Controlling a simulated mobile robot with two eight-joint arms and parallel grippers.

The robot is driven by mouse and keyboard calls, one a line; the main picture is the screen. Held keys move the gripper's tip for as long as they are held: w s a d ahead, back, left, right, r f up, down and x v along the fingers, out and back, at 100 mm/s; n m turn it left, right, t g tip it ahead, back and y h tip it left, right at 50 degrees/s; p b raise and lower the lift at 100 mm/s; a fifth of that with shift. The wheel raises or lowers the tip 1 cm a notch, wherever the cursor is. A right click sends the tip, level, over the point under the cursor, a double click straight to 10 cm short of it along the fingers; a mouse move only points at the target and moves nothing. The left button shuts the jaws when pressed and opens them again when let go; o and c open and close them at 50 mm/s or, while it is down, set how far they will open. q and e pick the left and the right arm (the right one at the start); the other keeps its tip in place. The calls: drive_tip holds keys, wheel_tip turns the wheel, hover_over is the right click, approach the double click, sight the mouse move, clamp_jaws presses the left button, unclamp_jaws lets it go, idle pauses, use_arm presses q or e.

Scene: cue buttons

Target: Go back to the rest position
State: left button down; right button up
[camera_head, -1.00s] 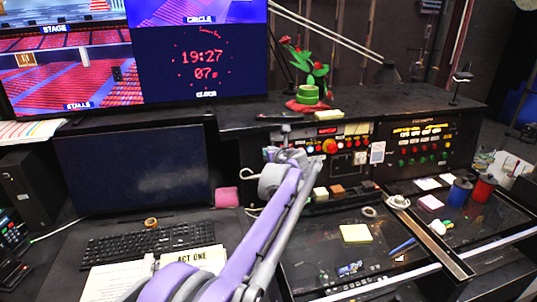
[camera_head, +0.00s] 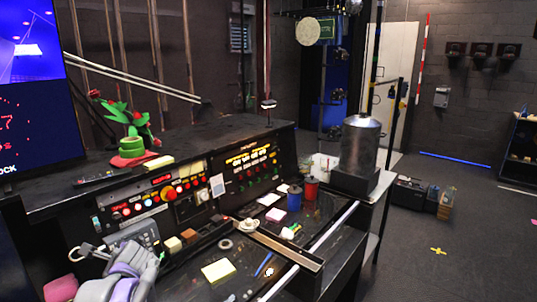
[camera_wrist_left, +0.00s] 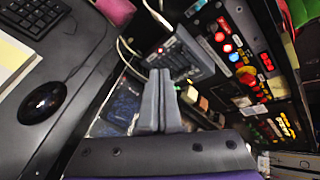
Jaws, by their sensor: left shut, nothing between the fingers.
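My left arm (camera_head: 122,272), purple and grey, comes into the head view at the lower left, in front of the cue panel (camera_head: 165,195). In the left wrist view my left gripper (camera_wrist_left: 162,72) has its two grey fingers pressed together, with nothing between them. A grey keypad box (camera_wrist_left: 178,58) is just beyond the fingertips, and it also shows in the head view (camera_head: 140,234). Lit red and yellow buttons (camera_wrist_left: 247,75) are on the panel to the right. I cannot tell the gap between the fingertips and the keypad. My right gripper is not in view.
A computer mouse (camera_wrist_left: 43,100) and keyboard (camera_wrist_left: 35,14) lie on the desk left of the gripper. A pink block (camera_head: 60,289) is near my arm. A metal urn (camera_head: 361,147) stands at the console's far end.

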use_arm(q)
drive_tip(key=s+d+f+n+g+h, duration=0.1)
drive_tip(key=s+d+f+n+h, duration=0.3)
drive_tip(key=s+d+f+n, duration=0.4)
drive_tip(key=s+d+f+n+g+h, duration=0.1)
drive_tip(key=s+d+f+n+h, duration=0.3)
drive_tip(key=s+d+f+n, duration=0.4)
drive_tip(key=s+d+f, duration=0.1)
drive_tip(key=s+d, duration=0.1)
drive_tip(key=s, duration=0.3)
drive_tip(key=s+d+f, duration=0.1)
drive_tip(key=s+d, duration=0.2)
drive_tip(key=s, duration=0.1)
drive_tip(key=shift+s+f+n, duration=0.3)
drive_tip(key=shift+s+f, duration=0.1)
